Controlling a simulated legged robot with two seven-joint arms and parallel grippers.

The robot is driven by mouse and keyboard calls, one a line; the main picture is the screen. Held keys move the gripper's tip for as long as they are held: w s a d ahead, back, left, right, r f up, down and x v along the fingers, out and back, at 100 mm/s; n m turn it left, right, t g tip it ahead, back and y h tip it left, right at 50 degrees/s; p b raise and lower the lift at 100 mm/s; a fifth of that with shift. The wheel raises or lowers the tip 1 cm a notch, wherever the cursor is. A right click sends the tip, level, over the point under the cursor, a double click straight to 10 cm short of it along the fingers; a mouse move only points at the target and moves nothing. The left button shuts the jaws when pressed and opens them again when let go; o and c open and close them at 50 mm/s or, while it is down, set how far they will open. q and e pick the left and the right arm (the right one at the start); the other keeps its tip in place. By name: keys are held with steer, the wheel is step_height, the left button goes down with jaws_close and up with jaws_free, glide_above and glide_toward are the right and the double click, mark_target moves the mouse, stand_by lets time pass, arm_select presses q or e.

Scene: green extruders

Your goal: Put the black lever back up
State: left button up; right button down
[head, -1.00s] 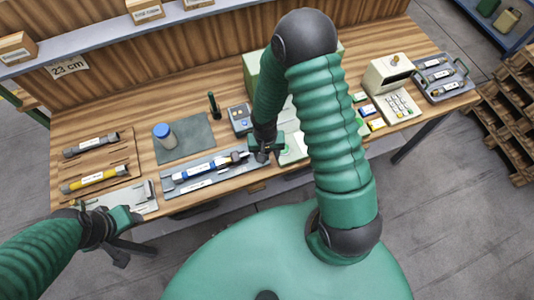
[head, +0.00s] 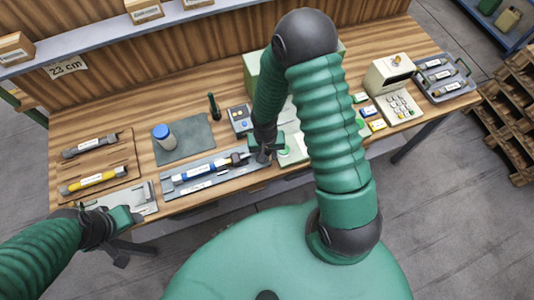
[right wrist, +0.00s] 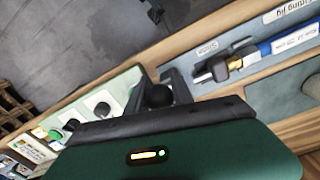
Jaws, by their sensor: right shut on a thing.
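My right gripper (head: 264,154) is over the right end of the fitting jig (head: 185,189) on the workbench. In the right wrist view the gripper (right wrist: 162,92) is shut on the round black knob of the black lever (right wrist: 158,96). The lever's shaft is mostly hidden by the fingers, so its angle is hard to tell. A blue and white extruder (head: 208,169) lies in the jig, its dark end close to the right gripper. My left gripper (head: 122,218) is at the bench's front left edge, apart from the jig; its finger opening is unclear.
A wooden rack (head: 108,153) holds a grey and a yellow extruder at left. A dark upright post (head: 213,106) and a control box (head: 240,118) stand behind the jig. A keypad machine (head: 390,78) is at right.

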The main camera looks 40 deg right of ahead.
stand_by(0.8)
steer(key=shift+r+p, duration=0.3)
steer(key=shift+p, duration=0.25)
steer(key=r+g+p, duration=0.1)
steer(key=p, duration=0.2)
steer(key=shift+w+g+y, duration=0.3)
steer(key=shift+w, duration=0.1)
steer(key=shift+w+d+r+g+p, duration=0.1)
steer(key=shift+w+d+g+p, duration=0.05)
steer(key=shift+w+g+p, duration=0.25)
steer(key=shift+w+d+g, duration=0.15)
steer(key=shift+w+g, duration=0.35)
steer(key=shift+g, duration=0.2)
steer(key=shift+w+r+g+y+b, duration=0.15)
steer(key=shift+w+g+y+b, duration=0.15)
steer(key=shift+g, duration=0.1)
steer(key=shift+w+d+r+b, duration=0.15)
steer(key=shift+w+r+b, duration=0.15)
steer(key=shift+b, duration=0.05)
arm_select(q)
steer(key=shift+w+d+r+b, duration=0.1)
steer(key=shift+w+r+b, duration=0.15)
steer(key=shift+r, duration=0.5)
steer(key=shift+w+r+b, duration=0.1)
steer(key=shift+w+r, duration=0.25)
steer(key=shift+r, duration=0.35)
arm_select(e)
steer(key=shift+w+d+r, duration=0.15)
steer(key=shift+w+r, duration=0.15)
steer(key=shift+w, duration=0.4)
